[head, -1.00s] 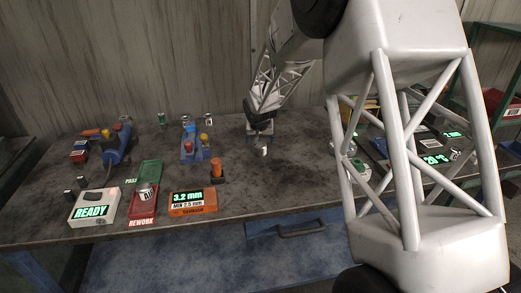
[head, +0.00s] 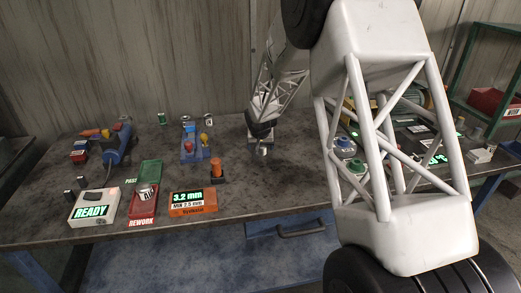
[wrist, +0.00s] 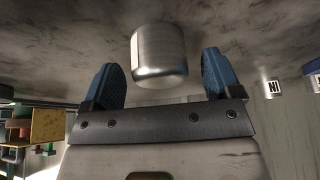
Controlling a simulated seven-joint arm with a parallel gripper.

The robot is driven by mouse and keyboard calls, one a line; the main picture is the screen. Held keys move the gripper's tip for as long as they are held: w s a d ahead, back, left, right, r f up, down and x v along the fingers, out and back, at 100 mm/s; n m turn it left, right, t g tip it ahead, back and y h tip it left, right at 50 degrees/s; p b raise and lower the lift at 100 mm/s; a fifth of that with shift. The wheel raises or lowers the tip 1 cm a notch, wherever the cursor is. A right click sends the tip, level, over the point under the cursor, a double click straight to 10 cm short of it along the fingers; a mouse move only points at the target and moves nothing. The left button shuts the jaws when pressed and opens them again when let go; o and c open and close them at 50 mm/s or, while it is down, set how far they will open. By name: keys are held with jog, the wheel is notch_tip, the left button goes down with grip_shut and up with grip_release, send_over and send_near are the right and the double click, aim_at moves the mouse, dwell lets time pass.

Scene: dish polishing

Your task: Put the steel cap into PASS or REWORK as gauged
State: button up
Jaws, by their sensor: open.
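The steel cap (head: 263,152) is a small shiny cylinder on the dark bench, right at the tip of my gripper (head: 260,144). In the wrist view the steel cap (wrist: 160,52) sits between and partly beyond the two blue fingers of my open gripper (wrist: 160,75), with a gap on each side. The green PASS tray (head: 150,170) is left of it, empty where visible. The red REWORK tray (head: 140,213) lies in front of that, with a small metal cylinder (head: 147,192) at its back end. The orange gauge box (head: 193,209) reads 3.2 mm, MIN 2.5 mm.
A white box reading READY (head: 91,211) stands left of the trays. An orange cylinder on a dark base (head: 216,170) and a blue rack (head: 194,150) stand between trays and gripper. My large arm link covers part of the right side.

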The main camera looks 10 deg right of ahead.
jog(key=shift+c, duration=0.3)
jog(key=c, duration=1.1)
jog(key=shift+c, duration=0.2)
jog(key=shift+r, duration=0.2)
jog(key=shift+r, duration=1.55)
jog(key=s, duration=0.5)
jog(key=s+r, duration=0.1)
jog(key=s, duration=1)
jog(key=shift+a+r, duration=0.1)
jog(key=shift+r, duration=0.2)
